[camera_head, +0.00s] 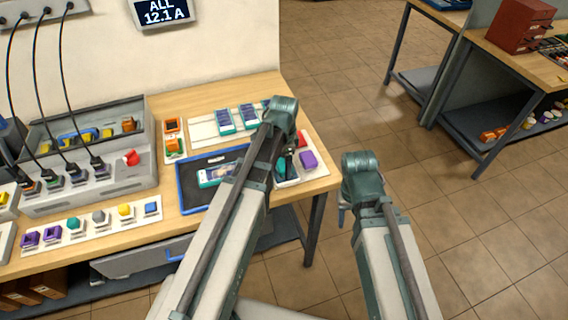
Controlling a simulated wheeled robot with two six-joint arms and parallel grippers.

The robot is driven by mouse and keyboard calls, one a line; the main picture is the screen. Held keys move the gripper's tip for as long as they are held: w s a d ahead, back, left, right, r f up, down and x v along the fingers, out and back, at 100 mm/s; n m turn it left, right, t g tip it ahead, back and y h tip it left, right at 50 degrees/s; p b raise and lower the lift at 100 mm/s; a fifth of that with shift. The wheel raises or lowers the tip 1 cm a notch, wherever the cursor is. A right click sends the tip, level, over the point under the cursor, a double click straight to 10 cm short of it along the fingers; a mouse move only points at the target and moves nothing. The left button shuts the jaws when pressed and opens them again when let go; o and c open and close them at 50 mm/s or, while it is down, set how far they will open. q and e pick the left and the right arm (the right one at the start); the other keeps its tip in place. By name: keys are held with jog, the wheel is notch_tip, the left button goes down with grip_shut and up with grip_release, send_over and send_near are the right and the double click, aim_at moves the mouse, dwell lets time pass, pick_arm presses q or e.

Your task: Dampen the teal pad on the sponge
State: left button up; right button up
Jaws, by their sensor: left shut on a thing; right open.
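My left arm reaches over the workbench, and its gripper (287,152) is low over the small tray (290,182) at the bench's right end. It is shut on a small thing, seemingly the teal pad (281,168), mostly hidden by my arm. A purple block (308,160) and a red piece (301,138) show beside it. I cannot tell for certain which thing is the sponge. My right gripper (343,208) is open and empty, off the bench's right edge above the floor, partly hidden by its wrist.
A blue-rimmed dark tray (184,205) holding a device lies left of my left arm. Behind it is a white board (203,132) with teal-and-purple packs. A row of coloured blocks (98,220) and a grey cabled unit (125,180) stand left.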

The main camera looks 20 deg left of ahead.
dwell(0.4)
pick_arm(q)
notch_tip(320, 180, up, 7)
jog(key=p, duration=0.7)
